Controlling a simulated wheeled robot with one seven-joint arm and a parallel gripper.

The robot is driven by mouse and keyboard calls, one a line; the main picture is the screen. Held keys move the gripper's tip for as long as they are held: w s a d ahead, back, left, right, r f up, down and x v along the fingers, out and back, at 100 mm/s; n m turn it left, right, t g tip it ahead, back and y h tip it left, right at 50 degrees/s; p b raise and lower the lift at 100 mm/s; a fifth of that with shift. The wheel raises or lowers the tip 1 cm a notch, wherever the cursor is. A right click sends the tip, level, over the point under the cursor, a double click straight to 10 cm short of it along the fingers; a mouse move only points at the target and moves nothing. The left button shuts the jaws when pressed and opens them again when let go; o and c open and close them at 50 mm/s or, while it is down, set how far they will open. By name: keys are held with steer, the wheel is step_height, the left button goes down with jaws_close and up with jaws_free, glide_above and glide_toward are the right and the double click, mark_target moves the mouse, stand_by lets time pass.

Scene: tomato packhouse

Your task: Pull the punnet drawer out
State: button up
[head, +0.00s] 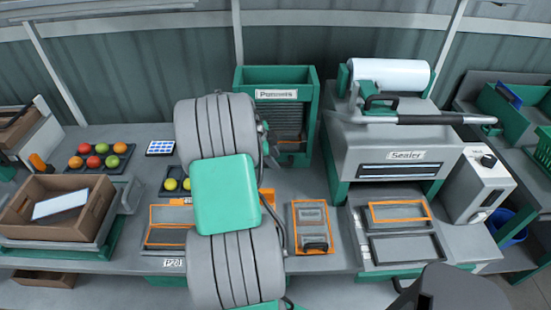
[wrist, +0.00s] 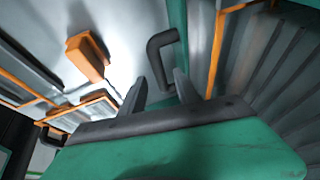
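The punnet dispenser, a green cabinet labelled "Punnets" (head: 277,94), stands at the back middle of the bench in the head view. My arm covers its lower left side, and no drawer handle shows there. In the wrist view a black bent handle (wrist: 157,48) stands just beyond my gripper (wrist: 160,85), beside a green edge and an orange strip. The two dark fingers are apart with nothing visible between them. The handle looks close to the fingertips; I cannot tell whether they touch.
A grey sealer (head: 395,150) with a white film roll stands right of the dispenser. An orange-framed tray (head: 311,206) lies in front. Left are a tomato tray (head: 120,168) and a brown crate (head: 90,212). An orange block (wrist: 86,58) shows in the wrist view.

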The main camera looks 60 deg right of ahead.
steer(key=shift+s+d+f, duration=0.1)
steer(key=shift+d+f, duration=0.1)
steer(key=shift+f, duration=0.4)
steer(key=shift+c, duration=0.5)
jaws_close()
stand_by(0.5)
